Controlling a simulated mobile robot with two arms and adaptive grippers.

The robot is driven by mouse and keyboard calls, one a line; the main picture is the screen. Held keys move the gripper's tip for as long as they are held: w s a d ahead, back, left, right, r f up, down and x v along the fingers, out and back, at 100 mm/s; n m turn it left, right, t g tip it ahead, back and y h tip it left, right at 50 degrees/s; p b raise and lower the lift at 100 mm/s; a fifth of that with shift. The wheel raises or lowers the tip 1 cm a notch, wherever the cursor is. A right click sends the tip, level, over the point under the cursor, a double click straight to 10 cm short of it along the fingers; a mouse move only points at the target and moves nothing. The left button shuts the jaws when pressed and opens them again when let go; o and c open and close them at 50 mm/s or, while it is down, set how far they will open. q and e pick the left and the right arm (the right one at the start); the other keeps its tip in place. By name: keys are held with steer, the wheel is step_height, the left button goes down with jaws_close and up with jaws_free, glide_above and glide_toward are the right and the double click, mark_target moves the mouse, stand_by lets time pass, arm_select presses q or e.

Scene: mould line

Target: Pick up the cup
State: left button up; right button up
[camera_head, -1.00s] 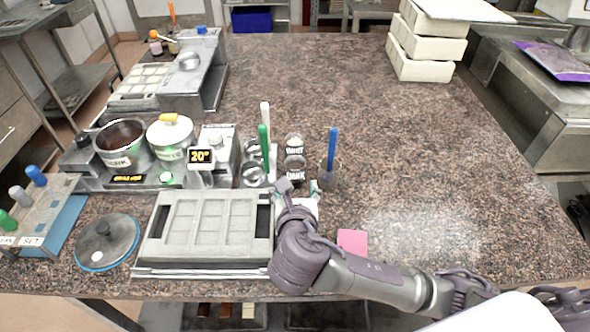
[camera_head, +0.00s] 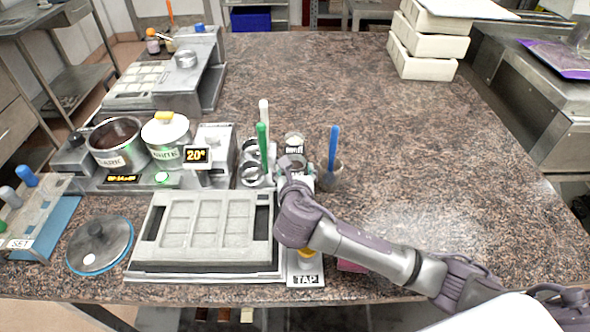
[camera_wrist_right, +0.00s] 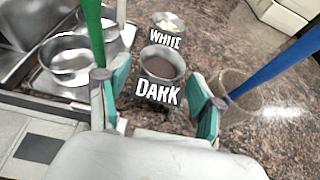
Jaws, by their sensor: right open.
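The cup labelled DARK (camera_head: 292,160) is a small metal cup with brown content, standing upright on the counter. In the right wrist view the DARK cup (camera_wrist_right: 160,66) shows just beyond and between my fingertips. A like cup labelled WHITE (camera_head: 294,138) with pale content stands right behind it; it also shows in the right wrist view (camera_wrist_right: 169,24). My right gripper (camera_head: 296,172) is open and empty, its teal-padded fingers pointing at the DARK cup; the right wrist view shows the open fingers (camera_wrist_right: 160,100) too. Contact is not clear. My left gripper is not in view.
A clear cup with a blue-handled tool (camera_head: 333,150) stands close right of the DARK cup. Green and white handles rise from metal holders at left. A mould tray (camera_head: 140,262) and TAP plate (camera_head: 306,281) lie nearer. The counter's right side is clear.

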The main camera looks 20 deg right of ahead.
steer(key=x, duration=0.4)
steer(key=shift+d, duration=0.1)
steer(key=shift+s+r, duration=0.1)
steer(key=c, duration=0.9)
step_height(320, 180, up, 9)
step_height(320, 180, up, 6)
steer(key=p, duration=0.7)
glide_above(295, 160)
steer(key=s, duration=0.2)
steer(key=shift+s+a, duration=0.2)
steer(key=shift+a, duration=0.15)
steer(key=s+d+f+n+y+b, duration=0.1)
steer(key=s+f+n+y+b, duration=0.1)
steer(key=s, duration=1.2)
steer(key=shift+s+d+n+t+y, duration=0.35)
steer(key=shift+n+y, duration=0.25)
steer(key=shift+y, duration=0.3)
